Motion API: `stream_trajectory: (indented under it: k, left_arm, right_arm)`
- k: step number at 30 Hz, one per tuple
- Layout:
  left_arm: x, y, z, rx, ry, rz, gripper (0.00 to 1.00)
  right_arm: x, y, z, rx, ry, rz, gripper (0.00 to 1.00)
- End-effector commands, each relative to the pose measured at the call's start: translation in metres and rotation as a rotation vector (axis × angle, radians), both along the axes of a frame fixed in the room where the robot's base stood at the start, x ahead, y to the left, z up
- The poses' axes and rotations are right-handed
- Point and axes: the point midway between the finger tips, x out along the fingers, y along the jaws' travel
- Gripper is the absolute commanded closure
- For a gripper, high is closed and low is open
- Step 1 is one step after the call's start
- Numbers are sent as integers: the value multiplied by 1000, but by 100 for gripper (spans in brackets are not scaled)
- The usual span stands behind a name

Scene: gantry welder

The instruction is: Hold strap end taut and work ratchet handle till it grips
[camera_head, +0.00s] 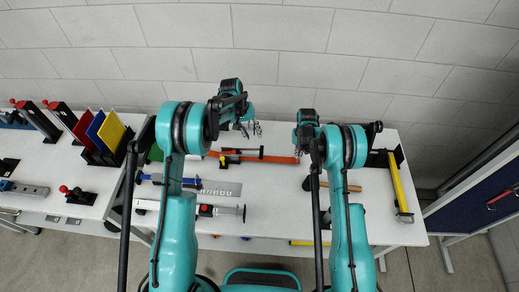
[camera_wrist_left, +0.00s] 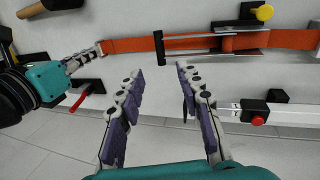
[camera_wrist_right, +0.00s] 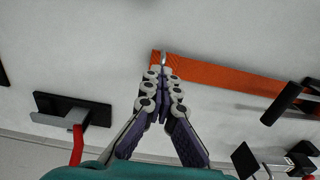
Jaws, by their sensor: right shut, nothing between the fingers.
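An orange strap (camera_head: 275,158) lies across the white table, with a dark metal ratchet (camera_head: 231,152) on it. In the left wrist view the strap (camera_wrist_left: 128,44) runs through the ratchet (camera_wrist_left: 237,38), and a black bar-shaped handle (camera_wrist_left: 159,47) stands across the strap. My left gripper (camera_head: 252,129) is open and empty; in the left wrist view its fingertips (camera_wrist_left: 160,72) point toward the handle, apart from it. My right gripper (camera_head: 304,138) is shut with nothing in it; its fingertips (camera_wrist_right: 163,66) are at the strap's free end (camera_wrist_right: 172,62), overlapping it in view.
A silver clamp bar (camera_head: 220,210) with a red knob and a blue-handled tool (camera_head: 150,178) lie in front of the strap. Coloured plates (camera_head: 111,131) are racked at the left. A block wall stands behind the table.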

Motion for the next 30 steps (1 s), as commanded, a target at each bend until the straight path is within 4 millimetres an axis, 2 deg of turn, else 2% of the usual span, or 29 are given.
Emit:
stream_trajectory:
  k: [5,8,21,25,30]
  left_arm:
    - [0,2,-5,-17,-26,-78,64]
    - [0,-1,-15,-18,-28,-86,64]
    - [0,-25,-96,-17,-27,-83,64]
    - [1,-29,-109,-17,-28,-81,64]
    - [0,-31,-116,-17,-28,-81,64]
  right_arm:
    - [-1,-1,-3,-2,1,-1,100]
    - [-1,-1,-3,-1,1,-1,100]
    - [-1,-1,-2,-2,1,-1,100]
    - [0,-1,-2,-1,0,-1,100]
    - [0,-1,-2,-1,0,-1,100]
